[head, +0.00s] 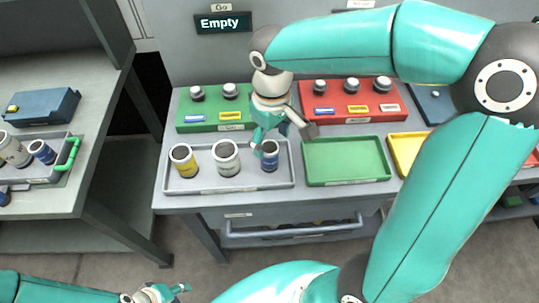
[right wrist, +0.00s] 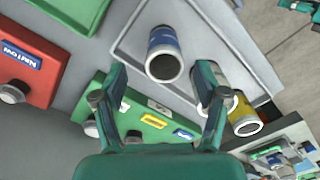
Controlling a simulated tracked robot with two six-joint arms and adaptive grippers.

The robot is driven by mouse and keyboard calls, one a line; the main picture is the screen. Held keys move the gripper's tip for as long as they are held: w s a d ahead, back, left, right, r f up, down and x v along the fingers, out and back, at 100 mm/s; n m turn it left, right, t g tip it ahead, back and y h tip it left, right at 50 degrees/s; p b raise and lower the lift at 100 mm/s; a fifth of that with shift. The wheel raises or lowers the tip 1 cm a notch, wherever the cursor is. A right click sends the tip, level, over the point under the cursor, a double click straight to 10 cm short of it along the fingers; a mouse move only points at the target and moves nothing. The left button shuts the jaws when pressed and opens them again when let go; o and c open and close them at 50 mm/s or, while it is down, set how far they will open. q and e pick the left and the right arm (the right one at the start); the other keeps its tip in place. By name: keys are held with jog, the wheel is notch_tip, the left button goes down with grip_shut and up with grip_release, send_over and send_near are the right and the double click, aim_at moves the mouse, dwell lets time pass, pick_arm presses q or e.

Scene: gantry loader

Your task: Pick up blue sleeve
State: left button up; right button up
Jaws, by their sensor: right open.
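The blue sleeve (head: 269,156) stands upright at the right end of a grey tray (head: 230,187) on the table. It also shows in the right wrist view (right wrist: 164,50), beyond the fingertips. My right gripper (head: 268,138) is just above and behind the sleeve in the head view. In the right wrist view its two fingers (right wrist: 160,82) are spread wide with nothing between them. A white sleeve (head: 226,158) and a yellow sleeve (head: 184,161) stand to the left in the same tray. My left gripper (head: 155,293) is low at the bottom left, empty and far from the tray.
Behind the tray is a green panel (head: 213,110) with knobs, and a red panel (head: 349,97) to its right. An empty green tray (head: 345,161) is right of the grey tray. A side shelf (head: 70,205) at left holds another tray with sleeves. An "Empty" sign (head: 223,22) hangs above.

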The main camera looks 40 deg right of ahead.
aim_at(269, 158)
jog(key=shift+a+f, duration=0.15)
jog(key=shift+f, duration=1.6)
jog(key=shift+a+f, duration=0.1)
jog(key=shift+f, duration=1.65)
grip_shut()
jog(key=shift+r, duration=0.1)
notch_tip(269, 158, up, 20)
jog(key=p, duration=0.1)
jog(key=shift+p, duration=0.3)
